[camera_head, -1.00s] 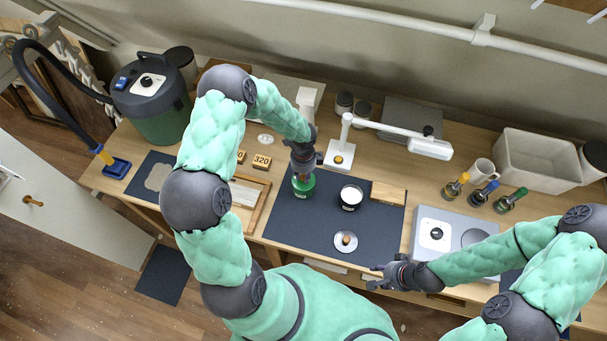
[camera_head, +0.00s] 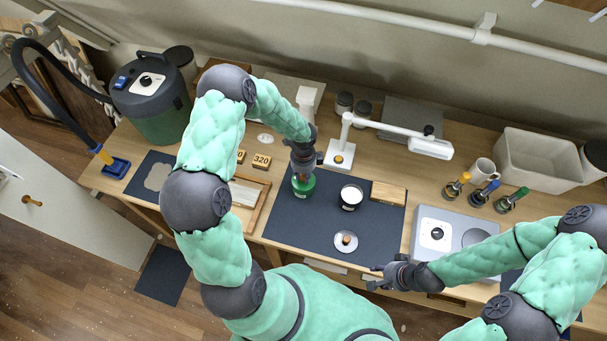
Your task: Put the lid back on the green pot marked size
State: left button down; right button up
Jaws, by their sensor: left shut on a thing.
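The green pot (camera_head: 304,188) stands on the left part of the dark mat. A small pale label shows on its front, too small to read. My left gripper (camera_head: 303,170) is over the pot from above and shut on it; the fingers hide its top. A round silver lid (camera_head: 346,246) with a brown knob lies on the mat near its front edge, right of and nearer than the pot. My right gripper (camera_head: 376,277) is empty, fingers apart, in front of the mat and right of the lid.
A black pot with white contents (camera_head: 350,197) stands between the green pot and a wooden block (camera_head: 388,193). A white-armed lamp (camera_head: 390,131) reaches over behind the mat. A grey device (camera_head: 437,232) stands at the right. The dark mat (camera_head: 382,230) has free room around the lid.

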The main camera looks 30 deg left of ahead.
dwell(0.9)
pick_arm(q)
jog(key=shift+c, duration=2.4)
grip_release()
jog(key=shift+r, duration=0.1)
jog(key=shift+r+p, duration=2.55)
jog(key=shift+r, duration=0.85)
grip_shut()
